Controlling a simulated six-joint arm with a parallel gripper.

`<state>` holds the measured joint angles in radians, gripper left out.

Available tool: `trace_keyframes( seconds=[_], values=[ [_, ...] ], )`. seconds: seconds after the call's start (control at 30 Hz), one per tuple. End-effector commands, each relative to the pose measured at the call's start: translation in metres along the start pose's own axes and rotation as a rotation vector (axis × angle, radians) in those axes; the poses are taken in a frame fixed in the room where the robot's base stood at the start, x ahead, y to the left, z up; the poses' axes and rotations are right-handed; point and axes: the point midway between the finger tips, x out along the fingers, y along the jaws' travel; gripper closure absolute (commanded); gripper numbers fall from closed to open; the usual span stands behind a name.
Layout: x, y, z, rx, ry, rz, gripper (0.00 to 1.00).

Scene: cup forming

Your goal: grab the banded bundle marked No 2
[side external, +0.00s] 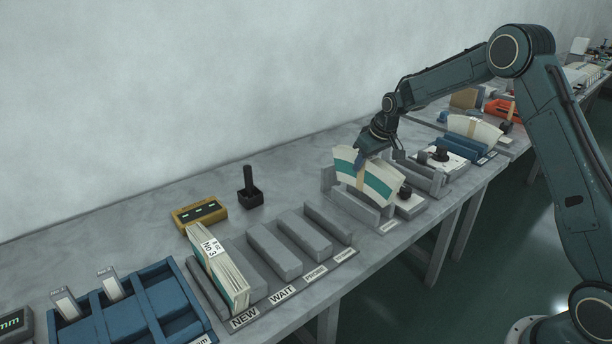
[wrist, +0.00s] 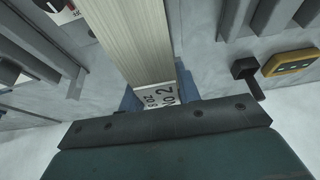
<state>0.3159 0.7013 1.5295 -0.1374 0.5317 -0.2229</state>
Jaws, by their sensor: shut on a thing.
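The bundle marked No 2 (wrist: 140,45) is a stack of cream sheets, and its label (wrist: 161,97) reads "NO 2" in the wrist view. In the side view the bundle (side external: 384,185) is a fan-shaped stack with a green stripe and a tan band round its middle. My gripper (side external: 362,160) is shut on the bundle from above, near the band. The bundle is tilted, over or in the grey holder (side external: 352,205); I cannot tell whether it touches the holder. Blue fingers (wrist: 130,101) show beside the label in the wrist view.
A No 3 bundle (side external: 217,270) stands in the "NEW" slot of a grey rack (side external: 262,285); its other slots look empty. A blue tray (side external: 130,310) is at front left. Another fanned bundle (side external: 474,128) lies farther back.

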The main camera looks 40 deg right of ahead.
Motion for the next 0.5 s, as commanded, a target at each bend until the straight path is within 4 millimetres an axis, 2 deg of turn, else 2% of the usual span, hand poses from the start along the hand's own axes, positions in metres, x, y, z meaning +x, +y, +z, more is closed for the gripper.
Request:
trace_keyframes(
  seconds=[0.03,0.2,0.5],
  values=[
    [-0.012,0.001,-0.007,0.0,0.009,0.002,1.0],
    [-0.046,0.001,-0.021,-0.001,0.01,0.002,1.0],
    [-0.098,0.001,-0.042,-0.001,0.009,0.002,1.0]
  ],
)
